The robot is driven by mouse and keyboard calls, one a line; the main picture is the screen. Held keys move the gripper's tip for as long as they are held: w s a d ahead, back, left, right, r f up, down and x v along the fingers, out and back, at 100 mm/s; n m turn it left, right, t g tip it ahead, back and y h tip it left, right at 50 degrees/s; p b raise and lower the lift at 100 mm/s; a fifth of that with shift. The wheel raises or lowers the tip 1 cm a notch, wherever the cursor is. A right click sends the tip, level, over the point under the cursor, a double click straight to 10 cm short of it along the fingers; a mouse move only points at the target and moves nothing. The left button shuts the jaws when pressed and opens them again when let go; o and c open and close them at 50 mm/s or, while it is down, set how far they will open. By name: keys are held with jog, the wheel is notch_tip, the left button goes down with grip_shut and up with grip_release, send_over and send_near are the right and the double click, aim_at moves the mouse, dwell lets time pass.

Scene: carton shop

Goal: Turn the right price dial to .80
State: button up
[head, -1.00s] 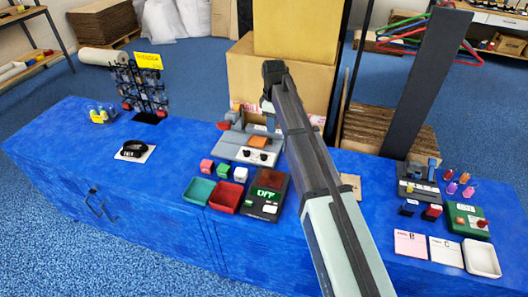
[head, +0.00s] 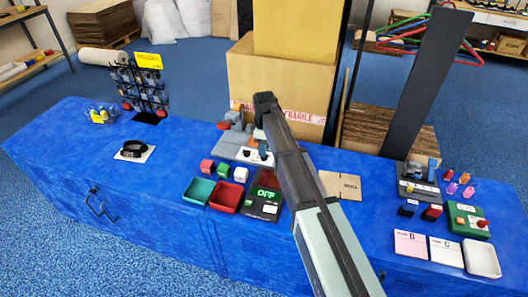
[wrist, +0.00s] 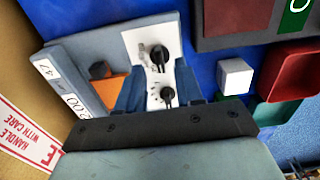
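The price device is a grey unit with a white panel (head: 246,154) that carries two black dials. In the wrist view the upper dial (wrist: 160,56) is the right one as the head camera sees it, and the lower dial (wrist: 167,97) is the left one. My gripper (wrist: 158,76) is open, its two blue fingers spread on either side of the panel. The right dial shows just beyond the fingertips, and the left dial shows between the fingers. I see no contact with either dial. The dial marks are too small to read.
A red tray (head: 225,197), a green tray (head: 199,190) and small cubes (head: 223,170) sit close by. A large carton (head: 250,85) stands behind. A flat brown card (head: 340,186) lies to the right.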

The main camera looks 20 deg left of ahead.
jog(key=shift+f, duration=1.3)
jog(key=shift+c, duration=0.4)
grip_shut()
